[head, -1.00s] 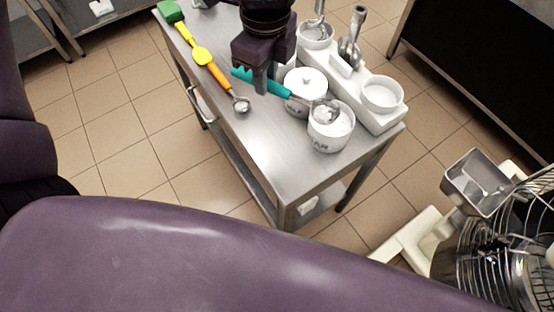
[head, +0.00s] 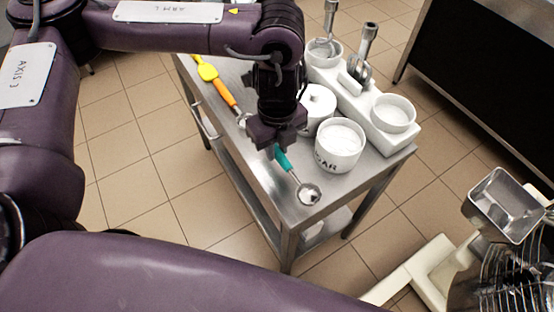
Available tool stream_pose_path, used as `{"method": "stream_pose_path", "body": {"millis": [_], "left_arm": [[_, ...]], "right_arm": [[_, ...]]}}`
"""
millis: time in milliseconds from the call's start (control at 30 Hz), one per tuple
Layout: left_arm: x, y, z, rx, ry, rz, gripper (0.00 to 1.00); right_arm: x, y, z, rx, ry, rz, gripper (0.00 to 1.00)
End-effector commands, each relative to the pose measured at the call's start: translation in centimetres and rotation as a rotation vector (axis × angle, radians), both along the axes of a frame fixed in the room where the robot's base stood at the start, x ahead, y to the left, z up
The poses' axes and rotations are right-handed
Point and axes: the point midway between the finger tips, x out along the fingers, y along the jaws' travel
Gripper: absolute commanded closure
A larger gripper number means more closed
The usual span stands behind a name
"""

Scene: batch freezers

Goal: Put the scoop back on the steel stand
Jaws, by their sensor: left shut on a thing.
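The scoop with a teal handle (head: 283,160) and a round metal bowl (head: 308,194) is in the head view, in front of the sugar pot. My left gripper (head: 277,147) is shut on the back of the handle, pointing down, and partly hides it. The bowl appears over the near end of the steel stand (head: 262,176), a table with a lower shelf. I cannot tell whether the scoop touches the top. My right gripper is not in view.
A white holder (head: 382,139) with bowls and whisks lines the right edge. An orange-and-yellow spatula (head: 223,92) lies left. A mixer (head: 500,280) stands at lower right.

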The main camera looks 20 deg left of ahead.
Motion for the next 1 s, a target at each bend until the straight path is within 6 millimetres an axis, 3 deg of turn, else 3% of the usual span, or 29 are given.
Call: {"method": "stream_pose_path", "body": {"millis": [400, 833, 867, 1000], "left_arm": [[0.0, 0.0, -4.7, 0.000, 0.001, 0.000, 1.00], [0.0, 0.0, -5.3, 0.000, -0.001, 0.001, 1.00], [0.1, 0.0, -5.2, 0.000, -0.001, 0.001, 0.78], [0.0, 0.0, -5.2, 0.000, -0.001, 0.000, 0.59]], "right_arm": [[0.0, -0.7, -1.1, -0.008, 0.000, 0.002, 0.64], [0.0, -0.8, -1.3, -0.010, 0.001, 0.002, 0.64], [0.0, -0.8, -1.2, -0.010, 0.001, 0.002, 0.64], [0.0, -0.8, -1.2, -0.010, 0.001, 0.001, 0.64]]}}
